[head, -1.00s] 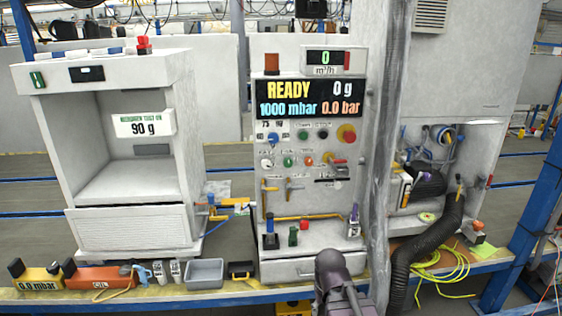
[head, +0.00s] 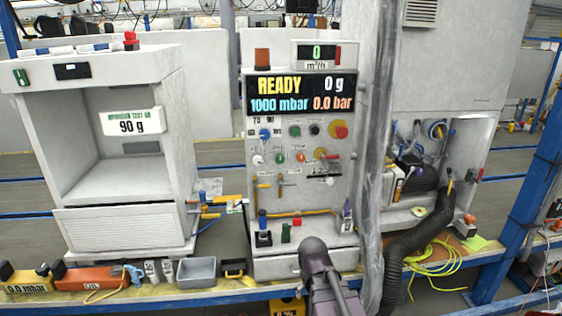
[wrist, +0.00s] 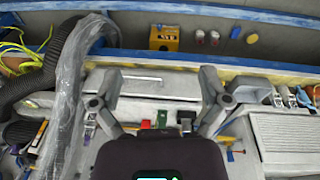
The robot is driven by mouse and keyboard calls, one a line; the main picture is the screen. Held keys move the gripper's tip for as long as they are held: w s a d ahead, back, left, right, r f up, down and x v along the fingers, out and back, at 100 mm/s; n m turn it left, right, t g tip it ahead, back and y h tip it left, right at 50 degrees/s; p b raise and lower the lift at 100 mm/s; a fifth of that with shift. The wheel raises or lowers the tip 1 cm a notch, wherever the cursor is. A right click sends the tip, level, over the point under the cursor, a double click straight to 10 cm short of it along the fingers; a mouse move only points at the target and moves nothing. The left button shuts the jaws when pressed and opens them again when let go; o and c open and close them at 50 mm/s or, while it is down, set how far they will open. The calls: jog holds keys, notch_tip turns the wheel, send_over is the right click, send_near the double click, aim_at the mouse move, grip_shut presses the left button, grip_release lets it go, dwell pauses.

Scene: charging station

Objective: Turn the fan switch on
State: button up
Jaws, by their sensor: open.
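The control panel (head: 350,205) stands in the middle of the head view, with rows of small knobs, buttons and labels under a lit display (head: 302,93). A blue knob (head: 265,134), a white knob (head: 258,159), a green button (head: 280,157) and a red emergency button (head: 339,130) show on it. The labels are too small to read, so I cannot tell which control is the fan switch. My gripper (wrist: 155,100) is open and empty in the wrist view, its two fingers spread wide above the panel's lower ledge. In the head view my arm rises at bottom centre.
A grey column wrapped in clear plastic (head: 373,190) stands right of the panel. A black hose (head: 405,250) and yellow cable (head: 432,265) lie further right. A white open cabinet (head: 125,228) stands left. A grey tray (head: 197,271) and small tools line the front edge.

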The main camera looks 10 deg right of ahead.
jog(key=w+d+r+n+t+h, duration=0.1)
jog(key=w+d+n+t, duration=0.1)
jog(key=w, duration=0.6)
jog(key=w+d+r+n+t+h, duration=0.1)
jog(key=w+d+n+t+h, duration=0.15)
jog(key=w, duration=0.45)
jog(key=n+t+y+b, duration=0.2)
jog(key=n+t+y, duration=0.2)
jog(key=n+t, duration=1.15)
send_near(280, 160)
jog(key=s+r+n+g, duration=0.1)
jog(key=n, duration=0.1)
jog(key=s+r+n+g, duration=0.1)
jog(key=s+g, duration=0.1)
jog(key=shift+s+r+n, duration=0.1)
jog(key=shift+r+n, duration=0.15)
jog(key=shift+n, duration=0.15)
jog(key=w, duration=1.4)
jog(key=shift+s, duration=0.1)
jog(key=c, duration=1.1)
